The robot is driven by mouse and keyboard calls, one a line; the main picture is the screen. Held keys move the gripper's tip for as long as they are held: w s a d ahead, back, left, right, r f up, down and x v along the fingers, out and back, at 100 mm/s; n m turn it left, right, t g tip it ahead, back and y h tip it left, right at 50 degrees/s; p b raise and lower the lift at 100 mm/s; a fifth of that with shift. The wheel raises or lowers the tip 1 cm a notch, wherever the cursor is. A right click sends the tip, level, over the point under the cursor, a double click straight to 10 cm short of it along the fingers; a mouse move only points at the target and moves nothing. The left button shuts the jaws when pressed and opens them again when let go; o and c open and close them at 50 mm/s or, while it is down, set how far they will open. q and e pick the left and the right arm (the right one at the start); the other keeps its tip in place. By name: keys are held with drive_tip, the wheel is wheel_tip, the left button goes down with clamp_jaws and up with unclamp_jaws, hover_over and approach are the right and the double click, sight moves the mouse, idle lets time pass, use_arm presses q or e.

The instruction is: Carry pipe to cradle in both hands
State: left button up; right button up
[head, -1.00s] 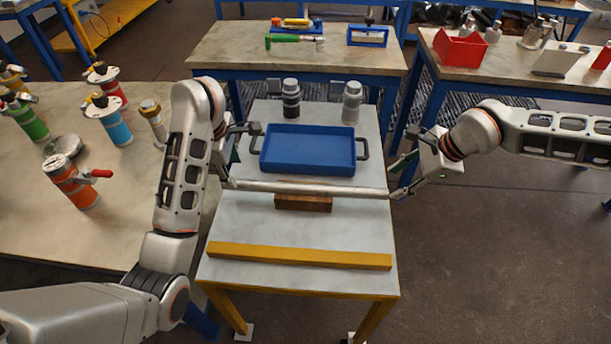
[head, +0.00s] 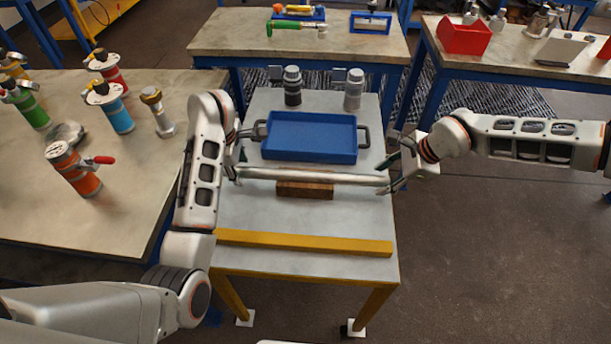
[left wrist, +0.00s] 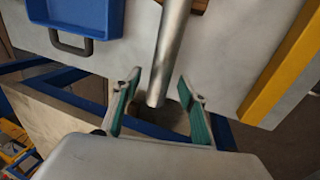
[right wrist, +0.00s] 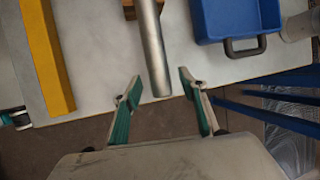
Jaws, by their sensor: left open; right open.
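The grey metal pipe (head: 312,177) lies level from left to right across the small table, over a brown wooden block (head: 305,190). Whether it touches the block is hard to tell. My left gripper (head: 238,168) is open at the pipe's left end; in the left wrist view the pipe end (left wrist: 160,85) lies between the parted green-padded fingers. My right gripper (head: 390,174) is open at the right end; in the right wrist view the pipe end (right wrist: 158,80) sits between the fingertips. I cannot clearly identify a cradle.
A blue tray (head: 310,157) with side handles lies just behind the pipe, with two capped cylinders beyond it. A yellow bar (head: 305,243) crosses the table's front. Coloured canisters stand on the left bench (head: 120,190).

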use_arm(q)
drive_tip(key=shift+w+f, duration=0.1)
drive_tip(key=shift+f, duration=0.3)
use_arm(e)
drive_tip(key=shift+w+a+f, duration=0.1)
drive_tip(key=shift+a+f, duration=0.05)
drive_tip(key=shift+f, duration=0.25)
use_arm(q)
clamp_jaws()
use_arm(e)
clamp_jaws()
use_arm(q)
drive_tip(key=shift+w+r, duration=0.1)
drive_tip(key=shift+r, duration=0.15)
use_arm(e)
drive_tip(key=shift+r, duration=0.3)
